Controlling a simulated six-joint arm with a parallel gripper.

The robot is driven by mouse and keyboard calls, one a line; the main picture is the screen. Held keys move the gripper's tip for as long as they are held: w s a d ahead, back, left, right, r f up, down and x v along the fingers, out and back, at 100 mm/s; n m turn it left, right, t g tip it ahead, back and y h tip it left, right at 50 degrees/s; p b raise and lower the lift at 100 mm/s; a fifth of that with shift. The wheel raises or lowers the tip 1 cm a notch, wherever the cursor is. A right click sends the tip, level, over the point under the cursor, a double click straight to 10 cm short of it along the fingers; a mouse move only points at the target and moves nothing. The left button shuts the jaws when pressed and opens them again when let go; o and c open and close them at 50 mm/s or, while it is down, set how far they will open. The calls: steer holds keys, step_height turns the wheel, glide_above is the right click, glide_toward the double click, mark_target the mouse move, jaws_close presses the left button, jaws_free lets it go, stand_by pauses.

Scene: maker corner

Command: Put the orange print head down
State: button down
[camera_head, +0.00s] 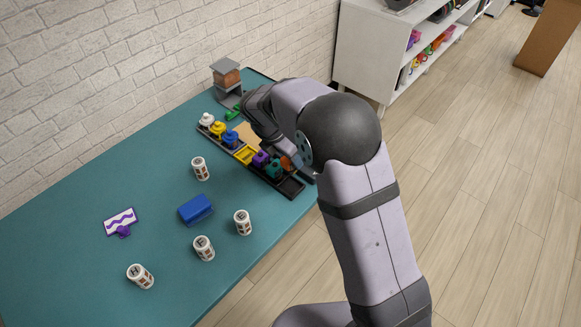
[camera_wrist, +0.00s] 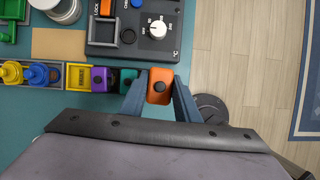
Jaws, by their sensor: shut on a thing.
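The orange print head (camera_wrist: 160,86) is between the two fingers of my gripper (camera_wrist: 160,95), which is shut on it. A bit of the orange print head (camera_head: 285,162) shows beside my gripper in the head view, mostly behind the arm. It is at the right end of the row of print heads, beside the teal one (camera_wrist: 124,80). I cannot tell whether it touches the dark rack (camera_head: 291,187) or hangs just above it. The rack also carries purple (camera_wrist: 103,80), blue (camera_wrist: 38,74), yellow (camera_wrist: 11,72) and white (camera_head: 207,119) heads and a yellow tray (camera_wrist: 78,76).
A dark control box (camera_wrist: 135,35) with a white knob lies just beyond the rack. Several patterned white cylinders (camera_head: 200,168), a blue block (camera_head: 196,209) and a purple-marked white card (camera_head: 121,219) lie on the teal table (camera_head: 70,265). The table's right edge is close to my gripper.

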steer(key=shift+r, duration=0.75)
steer(key=shift+a, duration=0.1)
steer(key=s+a+n+y, duration=0.2)
steer(key=s+a+n, duration=0.3)
steer(key=a, duration=0.7)
steer(key=s+a+n+t+y, duration=0.1)
steer(key=s+a+n, duration=0.4)
steer(key=a, duration=0.7)
steer(key=s+a+n+y, duration=0.2)
steer(key=s+a+n, duration=0.3)
steer(key=a, duration=0.7)
steer(key=shift+m, duration=0.4)
steer(key=shift+s+a+f+p, duration=0.1)
steer(key=shift+s+f+p, duration=0.1)
steer(key=shift+f, duration=1.5)
steer(key=shift+s+d+f+p, duration=0.1)
steer(key=shift+s+f+p, duration=0.05)
steer(key=shift+f, duration=1.6)
steer(key=shift+s+a+f+p, duration=0.1)
steer(key=shift+s+f+p, duration=0.1)
steer(key=shift+f, duration=1.5)
steer(key=shift+f, duration=0.1)
steer(key=c, duration=1.3)
jaws_free()
steer(key=shift+c, duration=0.2)
